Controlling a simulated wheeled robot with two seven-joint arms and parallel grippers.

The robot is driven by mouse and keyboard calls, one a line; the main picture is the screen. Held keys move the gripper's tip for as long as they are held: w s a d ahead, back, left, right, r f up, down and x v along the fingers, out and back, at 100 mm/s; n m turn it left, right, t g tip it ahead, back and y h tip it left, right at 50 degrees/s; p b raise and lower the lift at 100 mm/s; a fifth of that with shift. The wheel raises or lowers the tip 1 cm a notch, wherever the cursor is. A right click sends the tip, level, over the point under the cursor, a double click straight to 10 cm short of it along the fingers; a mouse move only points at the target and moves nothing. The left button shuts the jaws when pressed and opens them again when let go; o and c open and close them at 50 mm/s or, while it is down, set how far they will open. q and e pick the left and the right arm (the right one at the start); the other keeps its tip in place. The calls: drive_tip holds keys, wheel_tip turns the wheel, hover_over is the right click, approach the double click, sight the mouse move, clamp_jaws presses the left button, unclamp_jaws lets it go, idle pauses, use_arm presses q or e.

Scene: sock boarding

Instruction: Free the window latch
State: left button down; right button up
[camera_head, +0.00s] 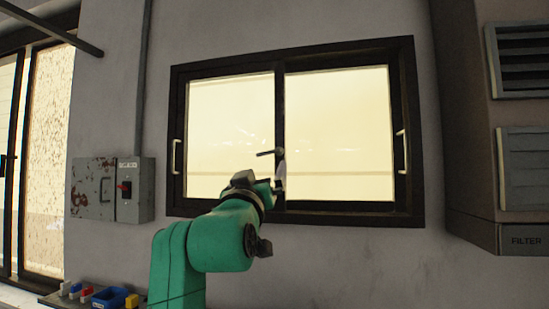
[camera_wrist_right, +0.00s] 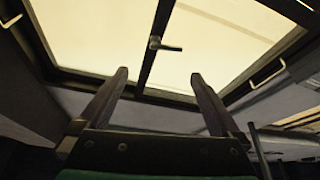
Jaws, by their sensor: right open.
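The window latch (camera_head: 269,153) is a small dark lever on the window's middle bar, pointing left in the head view. It also shows in the right wrist view (camera_wrist_right: 165,45), pointing right there, beyond my fingertips. My right gripper (camera_wrist_right: 160,73) is open and empty, its two dark fingers spread wide with the middle bar seen between them. In the head view my right gripper (camera_head: 276,183) is just below the latch, and my arm partly hides it. I see no contact with the latch. My left gripper is not in view.
The dark-framed window (camera_head: 345,212) has a pale pull handle at each side. A grey switch box (camera_head: 135,203) with a red switch is on the wall to the left. A blue bin (camera_head: 109,298) stands at lower left. A filter cabinet (camera_head: 470,160) juts out at right.

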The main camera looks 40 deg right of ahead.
drive_tip(key=p, duration=0.4)
approach(267, 152)
drive_tip(key=p+x, duration=0.2)
drive_tip(key=x, duration=0.2)
drive_tip(key=p+x, duration=0.2)
drive_tip(key=x, duration=0.2)
drive_tip(key=shift+s+d+r, duration=0.2)
drive_tip(key=shift+d, duration=0.05)
drive_tip(key=shift+w+d, duration=0.25)
drive_tip(key=shift+w+a+f, duration=0.1)
drive_tip(key=shift+w+f, duration=0.05)
drive_tip(key=shift+w, duration=0.1)
drive_tip(key=shift+s, duration=0.1)
drive_tip(key=c, duration=1)
drive_tip(key=shift+m+g+b, duration=0.3)
drive_tip(key=shift+m+b, duration=0.3)
drive_tip(key=shift+m, duration=0.2)
drive_tip(key=shift+r+m+g+h, duration=0.35)
drive_tip(key=shift+m+h, duration=0.25)
drive_tip(key=shift+m, duration=0.5)
